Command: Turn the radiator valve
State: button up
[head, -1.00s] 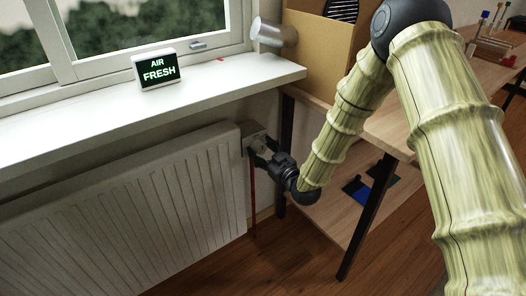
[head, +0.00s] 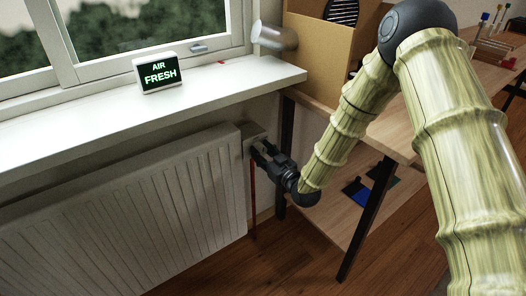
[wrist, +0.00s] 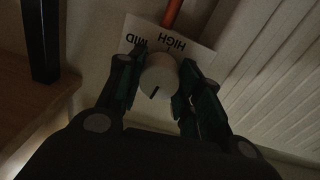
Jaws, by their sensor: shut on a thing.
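The radiator valve knob (wrist: 160,80) is a pale round cap with a dark mark, seen in the wrist view. A white label plate (wrist: 196,50) behind it reads MID and HIGH, upside down in that view. My gripper (wrist: 158,88) is shut on the knob, with one finger on each side. The dark mark lies at the knob's lower edge, on the side away from the lettering. In the head view my gripper (head: 262,152) is at the radiator's upper right end and mostly hides the knob. The white radiator (head: 130,205) hangs below the sill.
The white windowsill (head: 120,115) runs above the radiator and holds a lit AIR FRESH sign (head: 158,74). A wooden shelf unit (head: 330,205) with dark legs stands close on the right. A red pipe (head: 253,200) drops below the valve.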

jog(key=m+p, duration=0.2)
jog(key=m, duration=0.3)
jog(key=shift+d+r, duration=0.1)
jog(key=shift+d, duration=0.05)
jog(key=m+p, duration=0.1)
jog(key=m, duration=0.4)
jog(key=shift+g, duration=0.3)
jog(key=shift+m, duration=0.3)
jog(key=o, duration=1)
jog(key=shift+o, duration=0.2)
jog(key=v, duration=1.1)
jog(key=shift+s+d, duration=0.25)
jog(key=shift+s, duration=0.1)
